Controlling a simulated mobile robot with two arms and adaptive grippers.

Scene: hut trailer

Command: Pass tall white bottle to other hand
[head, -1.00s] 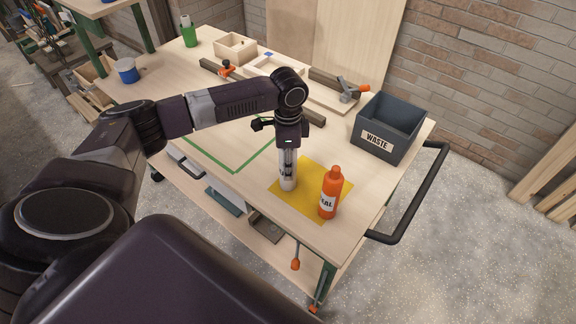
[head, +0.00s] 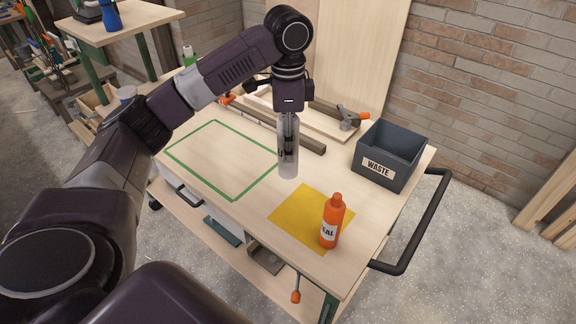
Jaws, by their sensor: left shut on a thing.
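The tall white bottle (head: 288,162) is upright in the head view, held above the workbench between the green outline and the yellow mat. My left gripper (head: 288,128) points down and is shut on the bottle's upper part, which its fingers partly hide. The bottle appears clear of the bench top. My right gripper is not in the head view.
An orange bottle (head: 331,222) stands on the right side of the yellow mat (head: 296,213). A grey waste bin (head: 388,156) stands at the bench's right end. Clamps and wooden boards lie behind. The green-outlined area (head: 215,160) is empty.

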